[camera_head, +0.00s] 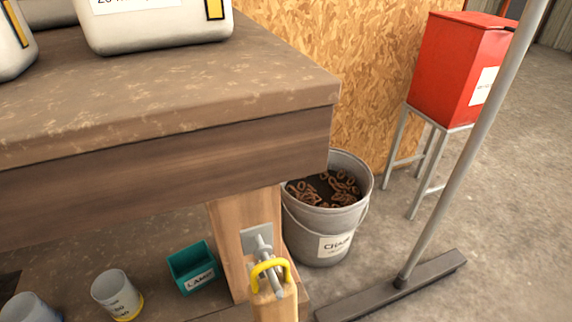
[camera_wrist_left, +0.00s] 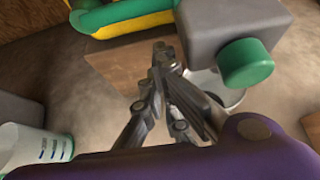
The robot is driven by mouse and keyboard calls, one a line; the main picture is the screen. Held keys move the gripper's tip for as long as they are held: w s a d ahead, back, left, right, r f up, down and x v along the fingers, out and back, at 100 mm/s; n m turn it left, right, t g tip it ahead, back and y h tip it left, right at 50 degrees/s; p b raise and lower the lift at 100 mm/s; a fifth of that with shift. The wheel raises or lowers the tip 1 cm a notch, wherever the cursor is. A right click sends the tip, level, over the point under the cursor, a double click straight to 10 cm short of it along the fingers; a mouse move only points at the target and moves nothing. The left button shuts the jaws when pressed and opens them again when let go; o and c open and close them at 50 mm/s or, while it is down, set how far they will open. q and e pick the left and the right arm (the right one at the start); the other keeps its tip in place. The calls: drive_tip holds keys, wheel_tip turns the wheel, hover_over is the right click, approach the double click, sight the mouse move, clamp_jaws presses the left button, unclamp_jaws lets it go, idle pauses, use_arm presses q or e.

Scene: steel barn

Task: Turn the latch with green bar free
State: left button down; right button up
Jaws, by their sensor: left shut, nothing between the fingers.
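In the head view, a metal latch (camera_head: 262,245) with a yellow U-shaped bar (camera_head: 270,267) is mounted on a wooden post under the bench; I see no green bar on it. In the left wrist view, a grey block (camera_wrist_left: 218,30) carries a green cylinder (camera_wrist_left: 246,63) at upper right. A rounded green and yellow piece (camera_wrist_left: 130,18) lies at the top. I cannot tell whether either belongs to a latch. My left gripper (camera_wrist_left: 160,50) is shut and empty, left of the grey block. My right gripper is not in view.
The bench top (camera_head: 170,85) holds pale jugs (camera_head: 155,22). Below are a teal box (camera_head: 192,268) and cups (camera_head: 117,294). A chain bucket (camera_head: 325,215) stands beside the post. A broom (camera_head: 405,275) and red box (camera_head: 458,70) stand right, with bare floor around them.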

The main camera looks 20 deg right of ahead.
use_arm(q)
drive_tip(key=shift+w+r, duration=0.1)
drive_tip(key=shift+r, duration=1.2)
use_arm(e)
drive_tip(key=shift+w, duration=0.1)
